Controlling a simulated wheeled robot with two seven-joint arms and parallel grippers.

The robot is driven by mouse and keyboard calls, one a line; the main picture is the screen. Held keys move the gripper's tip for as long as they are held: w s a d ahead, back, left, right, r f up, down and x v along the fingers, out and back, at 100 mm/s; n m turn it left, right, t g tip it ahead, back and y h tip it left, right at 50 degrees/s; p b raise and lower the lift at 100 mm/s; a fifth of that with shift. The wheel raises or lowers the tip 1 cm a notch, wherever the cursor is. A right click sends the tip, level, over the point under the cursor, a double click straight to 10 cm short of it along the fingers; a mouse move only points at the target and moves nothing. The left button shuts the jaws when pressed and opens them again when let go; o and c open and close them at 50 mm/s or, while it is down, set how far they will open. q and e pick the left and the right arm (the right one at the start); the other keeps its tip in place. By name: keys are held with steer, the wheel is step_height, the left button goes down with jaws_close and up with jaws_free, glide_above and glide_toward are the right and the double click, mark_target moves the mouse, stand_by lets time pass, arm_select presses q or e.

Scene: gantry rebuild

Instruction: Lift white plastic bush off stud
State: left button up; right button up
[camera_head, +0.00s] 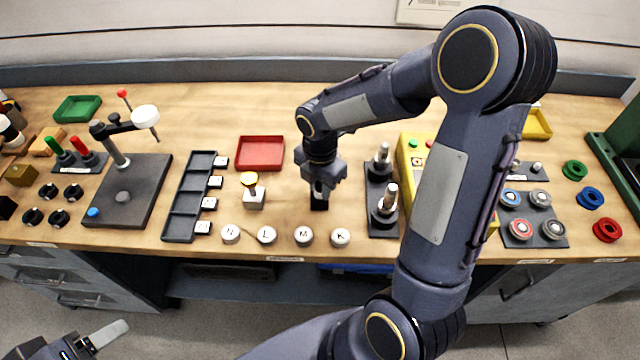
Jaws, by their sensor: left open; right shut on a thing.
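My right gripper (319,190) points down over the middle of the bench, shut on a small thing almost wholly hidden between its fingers. I take this to be the white plastic bush; its outline and the stud cannot be made out. A small black block (319,204) shows directly below the fingertips. I cannot tell whether the held piece still touches the stud. My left gripper (88,346) is open and empty at the bottom left, in front of the bench and far from the block.
Lettered white knobs (303,236) line the front. A dark plate (383,228) with metal posts stands close right of the gripper. My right arm hides part of a yellow box (408,142).

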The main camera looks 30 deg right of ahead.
steer(key=shift+r+p, duration=2.35)
steer(key=shift+r, duration=0.4)
steer(key=shift+r+p, duration=0.5)
steer(key=shift+r, duration=0.7)
